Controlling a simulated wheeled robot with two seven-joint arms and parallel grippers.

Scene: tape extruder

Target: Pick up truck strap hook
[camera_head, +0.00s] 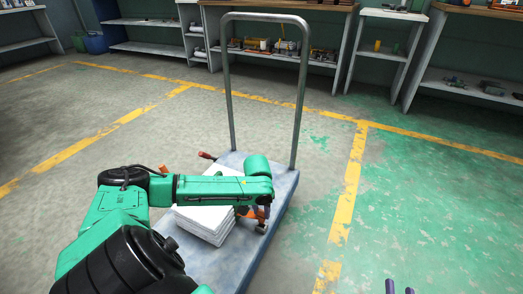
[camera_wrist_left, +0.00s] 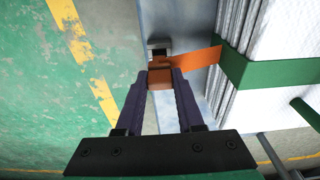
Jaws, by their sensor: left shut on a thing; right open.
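The truck strap hook (camera_wrist_left: 160,77), an orange-brown block, sits between the purple fingertips of my left gripper (camera_wrist_left: 164,84) in the left wrist view. My left gripper is shut on it at the edge of the blue truck (camera_head: 216,262). An orange strap (camera_wrist_left: 200,59) runs from beside the hook to a green band (camera_wrist_left: 270,73) around the white stack (camera_wrist_left: 290,35). In the head view my left gripper (camera_head: 258,218) is at the truck's right edge, partly hidden by its own arm. Only the fingertips of my right gripper (camera_head: 400,288) show at the bottom right, open and apart from the truck.
The truck's grey handle (camera_head: 228,85) rises behind the stack. An orange-and-dark part (camera_head: 207,156) stands out at the truck's left edge. Shelves (camera_head: 270,54) line the back wall. Floor with yellow lines (camera_head: 350,190) is clear on both sides.

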